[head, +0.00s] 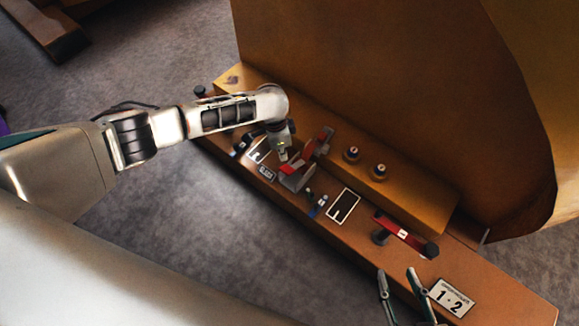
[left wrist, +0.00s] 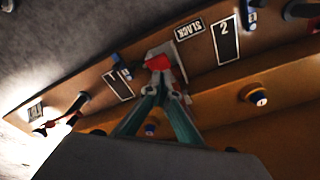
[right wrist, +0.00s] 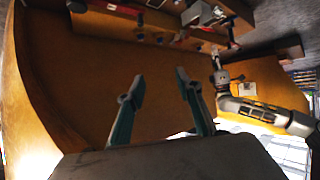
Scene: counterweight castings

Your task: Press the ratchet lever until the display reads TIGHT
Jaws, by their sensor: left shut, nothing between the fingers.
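The ratchet (head: 296,176), grey with red parts, sits on the orange bench; it also shows in the left wrist view (left wrist: 160,52). I cannot tell clearly which red part is its lever. The small display (head: 265,173) beside it reads SLACK, which is legible in the left wrist view (left wrist: 188,31). My left gripper (head: 283,154) is shut and empty, its fingertips (left wrist: 163,88) right at the red part of the ratchet. Whether they touch it is unclear. My right gripper (head: 405,283) is open and empty near the bench's front edge; its fingers show apart in the right wrist view (right wrist: 159,84).
A red bar with dark ends (head: 400,234) and a plate reading 1 - 2 (head: 452,297) are on the bench to the right. Two knobs (head: 352,153) stand on the raised ledge. A marked black panel (head: 343,206) lies between. A tall orange wall rises behind.

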